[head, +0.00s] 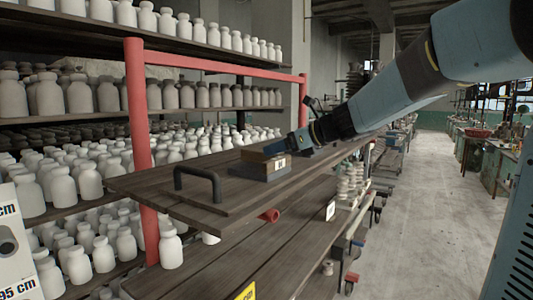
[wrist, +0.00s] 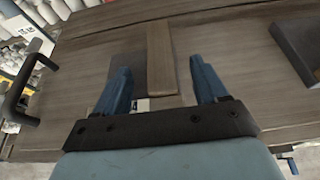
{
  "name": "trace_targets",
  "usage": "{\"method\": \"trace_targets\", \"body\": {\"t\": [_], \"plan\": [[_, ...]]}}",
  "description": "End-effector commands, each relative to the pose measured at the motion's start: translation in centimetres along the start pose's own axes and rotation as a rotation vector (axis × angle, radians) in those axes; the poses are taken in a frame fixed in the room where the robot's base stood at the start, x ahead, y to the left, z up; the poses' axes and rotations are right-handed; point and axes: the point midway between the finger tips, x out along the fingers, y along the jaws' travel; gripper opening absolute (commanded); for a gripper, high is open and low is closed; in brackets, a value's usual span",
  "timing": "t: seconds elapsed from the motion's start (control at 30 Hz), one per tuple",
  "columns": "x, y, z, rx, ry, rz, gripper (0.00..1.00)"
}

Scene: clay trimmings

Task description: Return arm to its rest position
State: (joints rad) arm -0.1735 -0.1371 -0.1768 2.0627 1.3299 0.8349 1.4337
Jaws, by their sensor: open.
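My gripper (head: 290,145) is at the end of the blue-grey arm, which reaches in from the upper right to low over a dark plank shelf (head: 225,200). In the wrist view my gripper (wrist: 160,67) shows two blue fingers spread apart. A brown wooden block (wrist: 160,50) lies between them, with a visible gap to each finger. In the head view the wooden block (head: 262,156) has a pale tag and sits on a dark grey base (head: 258,172). The fingers partly overlap the block there.
A black handle (head: 197,182) stands on the planks left of the block. A dark slab (wrist: 302,45) lies at the right in the wrist view. A red post (head: 140,130) and shelves of white bottles (head: 75,98) stand left. The concrete floor (head: 440,210) at right is clear.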

Motion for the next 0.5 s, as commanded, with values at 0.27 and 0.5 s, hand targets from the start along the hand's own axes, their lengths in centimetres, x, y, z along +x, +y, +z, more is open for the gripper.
{"method": "trace_targets", "body": {"t": [0.27, 0.5], "plan": [[-4.8, 0.0, 0.4, -0.003, -0.007, -0.004, 0.72], [-6.5, 0.3, 0.2, -0.025, 0.000, -0.001, 0.72]]}}
